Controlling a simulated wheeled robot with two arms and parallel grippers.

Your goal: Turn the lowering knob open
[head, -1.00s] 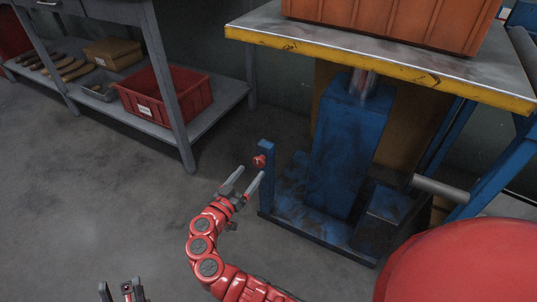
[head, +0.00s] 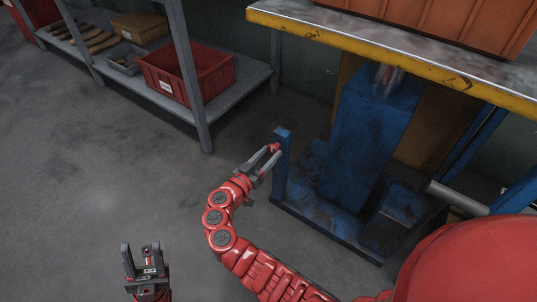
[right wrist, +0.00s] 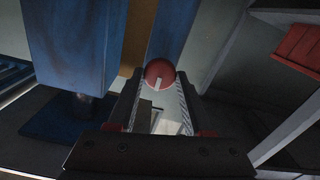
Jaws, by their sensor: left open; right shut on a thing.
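The lowering knob (head: 274,147) is small, round and red, on the side of a short blue post (head: 283,168) at the lift table's base. In the right wrist view the red knob (right wrist: 160,73) shows a pale bar mark on its face. My right gripper (head: 270,156) reaches up to the knob, and its fingers are closed around it, one on each side. In the wrist view the fingertips (right wrist: 160,85) flank the knob. My left gripper (head: 141,248) is open and empty, low over the floor at the lower left.
The lift table's platform (head: 400,61) with its yellow edge overhangs the blue column (head: 365,130) and carries an orange crate (head: 450,20). A grey shelf (head: 235,92) holding a red bin (head: 190,78) stands at the upper left. The floor between is clear.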

